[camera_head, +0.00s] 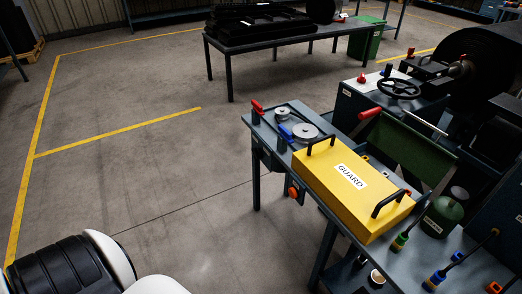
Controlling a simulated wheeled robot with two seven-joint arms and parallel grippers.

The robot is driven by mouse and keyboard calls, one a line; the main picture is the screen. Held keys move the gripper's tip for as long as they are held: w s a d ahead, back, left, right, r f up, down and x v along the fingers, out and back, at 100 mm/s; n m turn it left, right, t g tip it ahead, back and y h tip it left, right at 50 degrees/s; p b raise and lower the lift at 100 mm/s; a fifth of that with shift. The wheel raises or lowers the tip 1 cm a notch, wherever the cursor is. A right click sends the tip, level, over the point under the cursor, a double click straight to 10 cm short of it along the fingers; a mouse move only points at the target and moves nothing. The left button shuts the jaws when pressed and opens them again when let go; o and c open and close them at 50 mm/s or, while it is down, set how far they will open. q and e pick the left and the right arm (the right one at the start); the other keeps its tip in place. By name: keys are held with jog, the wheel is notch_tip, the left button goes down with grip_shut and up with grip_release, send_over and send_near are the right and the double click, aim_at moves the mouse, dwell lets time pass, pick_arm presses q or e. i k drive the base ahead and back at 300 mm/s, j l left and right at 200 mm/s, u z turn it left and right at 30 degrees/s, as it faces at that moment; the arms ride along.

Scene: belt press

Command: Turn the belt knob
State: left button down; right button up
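An orange-red knob (293,192) sits on a small grey box under the front edge of the workbench (325,228). It is the only thing that looks like a turning knob on the bench front; no label shows that it is the belt knob. Two grey discs, like pulleys, a larger one (305,131) and a smaller one (283,113), lie on the bench's far left end. A red-handled lever (257,106) and a blue-handled lever (286,133) stand beside them. Neither gripper is in view; only black and white parts of mine show at the lower left.
A yellow cover marked GUARD (340,185) with two black handles lies on the bench. A green canister (442,216) and several coloured-handled tools stand to its right. A machine with a black handwheel (399,89) is behind. Open floor (150,180) lies left of the bench.

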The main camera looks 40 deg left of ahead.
aim_at(257, 153)
jog(key=u, duration=1.25)
